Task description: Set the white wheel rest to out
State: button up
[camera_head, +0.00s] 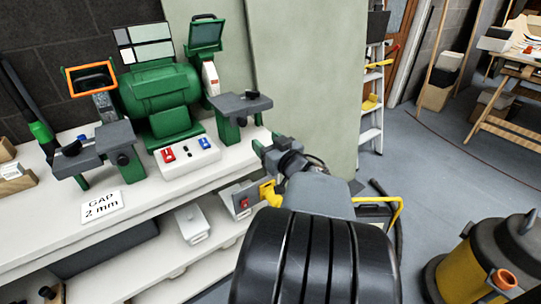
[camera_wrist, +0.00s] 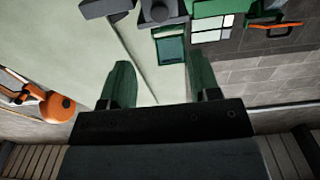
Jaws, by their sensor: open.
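A green bench grinder (camera_head: 160,92) stands on the white bench. Its white wheel (camera_head: 210,78) is on the right side, under a green-framed eye shield (camera_head: 206,35).
The other wheel's rest (camera_head: 100,142) and orange-framed shield (camera_head: 90,78) are at left. A switch box (camera_head: 187,157) and a "GAP 2 mm" card (camera_head: 102,206) lie on the bench (camera_head: 150,218). A ladder (camera_head: 372,100) and yellow vacuum (camera_head: 470,265) stand right; floor lies between.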

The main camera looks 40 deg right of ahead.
jog(key=shift+s+a+b, duration=0.1)
jog(key=shift+s+b, duration=0.2)
jog(key=shift+s, duration=0.45)
